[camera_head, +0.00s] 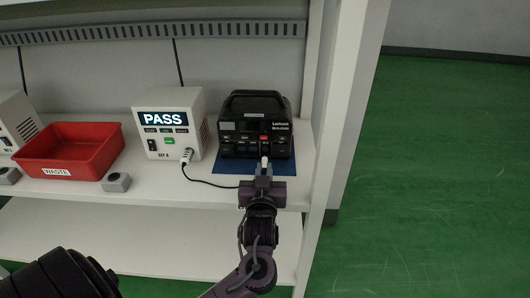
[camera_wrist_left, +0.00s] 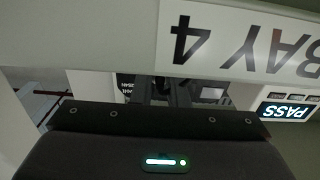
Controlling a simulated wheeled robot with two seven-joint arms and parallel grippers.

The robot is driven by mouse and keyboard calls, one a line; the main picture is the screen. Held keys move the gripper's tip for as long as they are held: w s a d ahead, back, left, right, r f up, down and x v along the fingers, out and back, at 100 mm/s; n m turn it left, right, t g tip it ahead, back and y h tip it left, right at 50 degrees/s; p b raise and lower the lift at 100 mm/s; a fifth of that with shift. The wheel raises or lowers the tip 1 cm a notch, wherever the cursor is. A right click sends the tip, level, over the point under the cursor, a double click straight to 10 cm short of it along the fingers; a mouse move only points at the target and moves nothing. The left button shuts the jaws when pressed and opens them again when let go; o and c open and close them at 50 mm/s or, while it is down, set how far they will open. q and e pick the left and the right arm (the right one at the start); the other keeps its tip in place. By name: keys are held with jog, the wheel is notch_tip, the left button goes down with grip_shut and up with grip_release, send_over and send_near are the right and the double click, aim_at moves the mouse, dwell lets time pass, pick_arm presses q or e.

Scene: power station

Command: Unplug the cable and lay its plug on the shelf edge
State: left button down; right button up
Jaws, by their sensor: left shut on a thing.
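The black power station (camera_head: 255,125) stands on a blue mat (camera_head: 230,166) at the right end of the shelf. My left gripper (camera_head: 263,171) is at its front, shut on the white plug (camera_head: 264,162) of the cable. Whether the plug sits in a socket or is just clear of it, I cannot tell. The black cable (camera_head: 212,184) runs left to a white connector (camera_head: 187,156) on the tester box (camera_head: 170,125). The shelf edge (camera_head: 170,194) lies below and in front. In the left wrist view, the fingers (camera_wrist_left: 165,92) partly hide the power station; the plug is not clear.
The tester box shows PASS. A red waste bin (camera_head: 70,150) and a small grey block (camera_head: 117,182) stand to its left. A white shelf upright (camera_head: 335,110) rises close on the right. A BAY 4 label (camera_wrist_left: 240,42) spans the left wrist view.

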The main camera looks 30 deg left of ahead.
dwell(0.3)
pick_arm(q)
jog(key=shift+p+v, duration=1.2)
jog(key=shift+v, duration=1.25)
jog(key=shift+f+b, duration=0.9)
jog(key=shift+f, duration=1)
jog(key=c, duration=1.3)
grip_release()
jog(key=shift+c, duration=0.2)
jog(key=shift+s, duration=0.1)
